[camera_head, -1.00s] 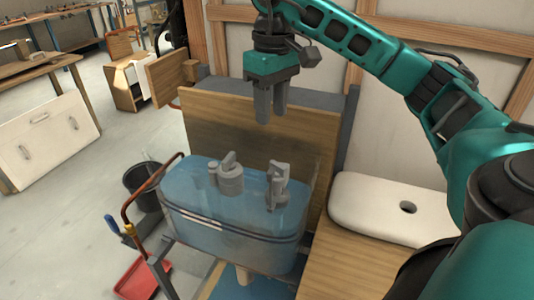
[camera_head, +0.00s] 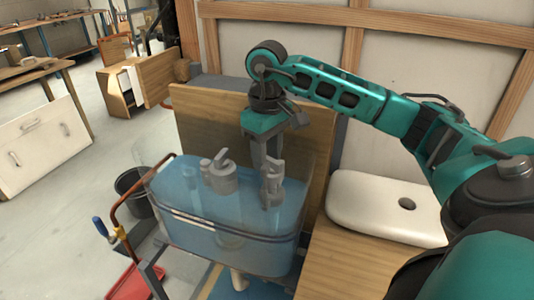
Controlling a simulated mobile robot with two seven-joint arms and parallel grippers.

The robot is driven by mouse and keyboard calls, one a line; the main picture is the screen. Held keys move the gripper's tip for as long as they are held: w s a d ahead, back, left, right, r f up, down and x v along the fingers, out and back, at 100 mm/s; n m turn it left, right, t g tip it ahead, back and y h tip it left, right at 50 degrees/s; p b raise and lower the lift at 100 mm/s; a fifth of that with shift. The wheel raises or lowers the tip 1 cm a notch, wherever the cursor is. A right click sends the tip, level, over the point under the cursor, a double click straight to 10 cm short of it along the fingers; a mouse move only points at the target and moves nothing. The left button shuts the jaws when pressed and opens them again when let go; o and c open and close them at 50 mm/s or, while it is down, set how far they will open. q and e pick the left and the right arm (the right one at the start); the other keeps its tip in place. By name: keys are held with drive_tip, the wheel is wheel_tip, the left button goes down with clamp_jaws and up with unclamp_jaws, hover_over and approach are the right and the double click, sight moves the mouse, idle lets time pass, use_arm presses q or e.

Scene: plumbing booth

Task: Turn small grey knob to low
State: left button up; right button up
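A see-through blue tank (camera_head: 215,218) stands in front of a wooden panel. Two grey fittings show at its top: a round one with a slanted lever (camera_head: 221,174) at the left, and a smaller upright knob-like one (camera_head: 272,184) at the right. I cannot tell for certain which is the small grey knob. My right gripper (camera_head: 265,155) points down just above and behind the right fitting. Its fingertips are partly hidden by that fitting, so contact and finger gap are unclear. My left gripper is out of view.
A white cistern lid (camera_head: 375,207) with a hole lies on the wooden surface (camera_head: 350,265) at the right. The wooden panel (camera_head: 205,110) stands close behind the tank. A copper pipe (camera_head: 128,205), a black bucket (camera_head: 133,190) and a red tray (camera_head: 127,285) are at the left.

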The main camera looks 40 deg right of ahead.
drive_tip(key=shift+c, duration=0.3)
clamp_jaws()
drive_tip(key=shift+m, duration=0.3)
